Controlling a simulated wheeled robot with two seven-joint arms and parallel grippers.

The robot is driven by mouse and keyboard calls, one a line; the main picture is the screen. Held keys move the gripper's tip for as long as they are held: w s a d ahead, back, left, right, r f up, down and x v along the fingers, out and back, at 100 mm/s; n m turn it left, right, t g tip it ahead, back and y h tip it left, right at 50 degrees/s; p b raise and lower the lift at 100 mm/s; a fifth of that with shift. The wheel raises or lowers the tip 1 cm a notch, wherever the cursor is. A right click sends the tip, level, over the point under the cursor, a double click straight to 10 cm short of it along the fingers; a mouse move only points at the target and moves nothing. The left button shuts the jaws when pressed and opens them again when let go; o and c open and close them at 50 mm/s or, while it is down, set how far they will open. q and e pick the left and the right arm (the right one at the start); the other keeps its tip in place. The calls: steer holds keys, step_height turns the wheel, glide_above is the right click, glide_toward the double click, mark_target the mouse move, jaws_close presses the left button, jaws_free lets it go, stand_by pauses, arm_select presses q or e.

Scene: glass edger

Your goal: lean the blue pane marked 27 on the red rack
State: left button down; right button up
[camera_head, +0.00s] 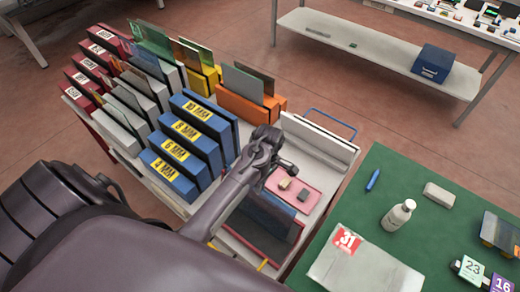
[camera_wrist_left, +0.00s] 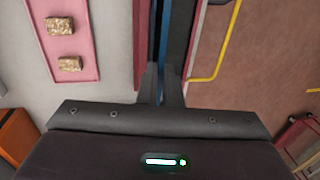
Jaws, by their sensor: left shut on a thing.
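My left gripper (camera_head: 264,160) is over the near right part of the rack table. In the left wrist view its fingers (camera_wrist_left: 161,88) are shut on a thin blue pane (camera_wrist_left: 165,45), seen edge-on. A dark blue pane (camera_head: 266,214) shows below the gripper in the head view; its lower part is partly hidden by my arm. I cannot read a 27 on it. The red rack (camera_head: 83,80), a row of dark red blocks with white labels, stands at the far left of the table. My right gripper is not in view.
Blue blocks (camera_head: 183,138), pale blocks and yellow and orange racks (camera_head: 240,106) with panes stand between the gripper and the red rack. A pink tray (camera_head: 310,192) with two small blocks lies beside the gripper. A green table (camera_head: 400,170) with a bottle (camera_head: 398,214) is at right.

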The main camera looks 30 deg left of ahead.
arm_select(q)
steer(key=shift+f, duration=0.1)
stand_by(0.7)
steer(key=c, duration=1.5)
jaws_free()
steer(key=shift+f, duration=0.15)
steer(key=shift+w+r, duration=0.1)
steer(key=shift+r, duration=0.25)
steer(key=r, duration=0.2)
steer(key=w+r, duration=0.1)
steer(key=r, duration=0.4)
steer(key=shift+w+d+r, duration=0.1)
steer(key=shift+w, duration=0.05)
steer(key=shift+b, duration=0.3)
